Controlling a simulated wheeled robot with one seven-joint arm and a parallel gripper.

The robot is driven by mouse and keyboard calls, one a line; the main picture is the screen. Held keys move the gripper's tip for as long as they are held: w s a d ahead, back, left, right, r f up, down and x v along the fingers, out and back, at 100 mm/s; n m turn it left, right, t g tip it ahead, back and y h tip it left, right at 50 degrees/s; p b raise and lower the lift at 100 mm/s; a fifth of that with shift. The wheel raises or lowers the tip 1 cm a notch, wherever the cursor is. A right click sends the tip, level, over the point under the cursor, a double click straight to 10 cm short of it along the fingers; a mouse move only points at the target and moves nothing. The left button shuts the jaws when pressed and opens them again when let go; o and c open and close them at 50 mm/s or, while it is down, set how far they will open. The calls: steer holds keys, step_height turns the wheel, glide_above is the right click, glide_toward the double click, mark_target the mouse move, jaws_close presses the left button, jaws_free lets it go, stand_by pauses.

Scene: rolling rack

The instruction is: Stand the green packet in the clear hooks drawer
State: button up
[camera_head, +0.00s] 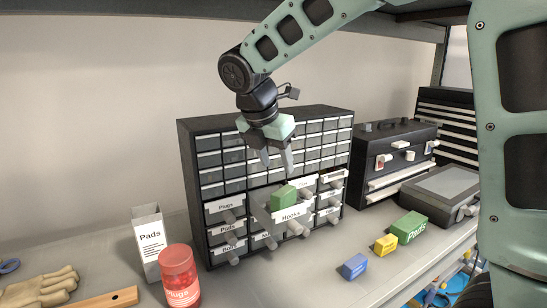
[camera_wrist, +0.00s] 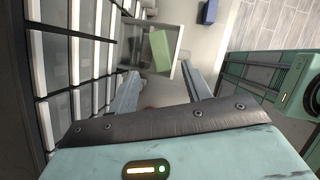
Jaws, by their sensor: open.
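The green packet (camera_head: 284,197) is in the pulled-out clear drawer labelled Hooks (camera_head: 291,214), its upper part showing above the drawer front. In the wrist view the packet (camera_wrist: 160,50) lies within the outline of the clear drawer (camera_wrist: 132,60), turned slightly to its walls. Its lower end is hidden in the head view. My gripper (camera_head: 276,164) is open and empty above the drawer, apart from the packet. In the wrist view my gripper's fingers (camera_wrist: 160,74) are spread wide with the packet beyond their tips.
The dark drawer cabinet (camera_head: 183,160) stands behind the open drawer. A white Pads box (camera_head: 149,243) and red Plugs jar (camera_head: 179,275) stand at left. Blue (camera_head: 354,266), yellow (camera_head: 386,245) and green Pads (camera_head: 409,227) boxes lie at right. The bench front between is clear.

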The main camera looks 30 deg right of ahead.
steer(key=shift+v, duration=0.9)
steer(key=s+a+f+m+y, duration=0.1)
steer(key=s+a+f+m, duration=0.4)
steer(key=s, duration=0.3)
steer(key=s+a+f+m+g+y, duration=0.1)
steer(key=s+a+f+m, duration=0.3)
steer(key=s, duration=0.5)
steer(key=s+a+f+m+y, duration=0.2)
steer(key=s+a+f+m, duration=0.3)
steer(key=s, duration=0.4)
steer(key=shift+a+f+m+g+y, duration=0.3)
steer(key=shift+a+f+g+y, duration=0.1)
steer(key=shift+a, duration=0.45)
